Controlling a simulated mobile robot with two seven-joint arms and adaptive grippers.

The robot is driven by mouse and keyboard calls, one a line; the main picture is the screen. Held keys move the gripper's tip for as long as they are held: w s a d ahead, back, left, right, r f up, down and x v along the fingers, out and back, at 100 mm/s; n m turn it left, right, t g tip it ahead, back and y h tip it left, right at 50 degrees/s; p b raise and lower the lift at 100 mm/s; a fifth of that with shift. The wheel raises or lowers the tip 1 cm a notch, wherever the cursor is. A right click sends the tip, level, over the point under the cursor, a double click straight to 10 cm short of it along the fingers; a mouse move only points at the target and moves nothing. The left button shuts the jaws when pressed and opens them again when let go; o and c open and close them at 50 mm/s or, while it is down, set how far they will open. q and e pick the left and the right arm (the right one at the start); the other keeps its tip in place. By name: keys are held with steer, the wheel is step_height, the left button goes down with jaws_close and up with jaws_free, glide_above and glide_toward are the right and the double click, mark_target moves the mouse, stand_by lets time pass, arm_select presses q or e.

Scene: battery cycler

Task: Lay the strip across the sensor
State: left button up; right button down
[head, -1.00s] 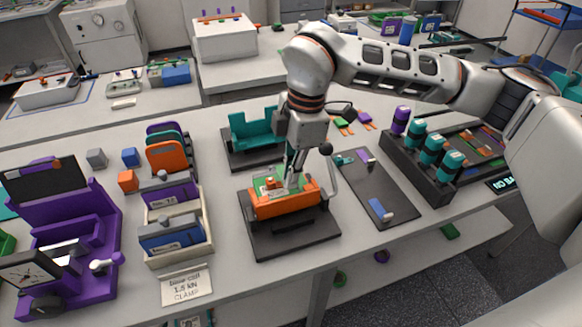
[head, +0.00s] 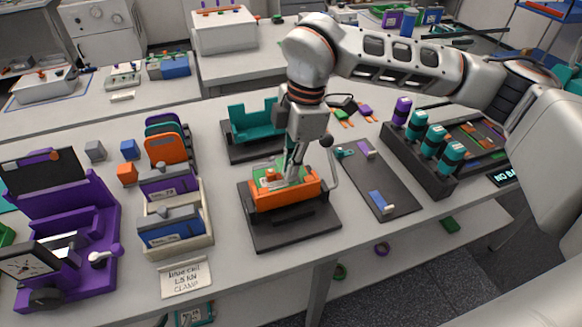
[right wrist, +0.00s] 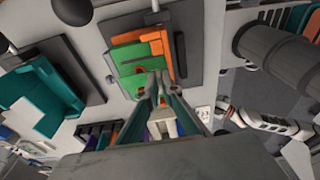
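My right gripper (head: 291,177) points down at the orange fixture (head: 300,194) on a dark base plate. Its fingertips are at a green card (head: 266,178) with a small orange part on top. In the right wrist view, the fingers (right wrist: 155,84) converge over the green card (right wrist: 126,72), beside the orange block (right wrist: 160,47). The tips are close together; whether something thin is between them is unclear. I cannot single out the strip or the sensor for certain. My left gripper is not in view.
A teal fixture (head: 254,131) stands just behind. A dark mat (head: 385,178) with a blue piece (head: 379,201) lies to the right, then a rack (head: 418,171) of teal cylinders. A purple press (head: 85,235) and a beige bin (head: 206,245) stand left.

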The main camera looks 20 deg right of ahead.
steer(key=shift+f, duration=0.15)
steer(key=shift+f+b, duration=0.45)
steer(key=shift+b, duration=0.2)
steer(key=shift+f+b, duration=0.35)
stand_by(0.4)
steer(key=c, duration=2.2)
jaws_free()
steer(key=r, duration=0.4)
steer(key=d+r, duration=0.1)
steer(key=r, duration=0.7)
steer(key=shift+d, duration=0.4)
steer(key=shift+w, duration=0.1)
steer(key=shift+f, duration=0.1)
